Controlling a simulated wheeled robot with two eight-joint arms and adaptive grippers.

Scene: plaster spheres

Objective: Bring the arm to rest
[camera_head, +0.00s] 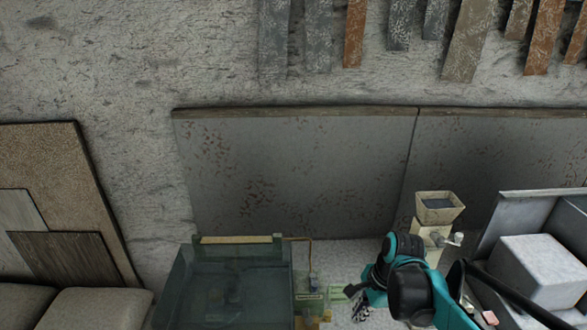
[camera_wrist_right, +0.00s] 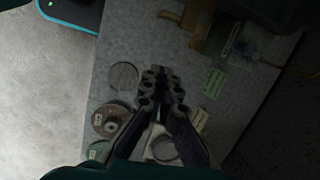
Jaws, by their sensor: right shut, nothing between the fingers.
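My right arm (camera_head: 412,285), teal and black, reaches in from the lower right in the head view. My right gripper (camera_head: 361,309) is small and partly hidden there by the arm. In the right wrist view the right gripper (camera_wrist_right: 163,82) has its two dark fingers together at the tips, with nothing between them. It hangs over a grey speckled tabletop (camera_wrist_right: 125,45). My left gripper is not in view. I make out no plaster spheres.
A glass tank (camera_head: 225,285) stands left of my right arm. A hopper-topped device (camera_head: 438,215) and a metal bin with a pale block (camera_head: 540,268) stand to its right. Round discs (camera_wrist_right: 110,120) lie near the gripper. Panels (camera_head: 290,165) lean behind.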

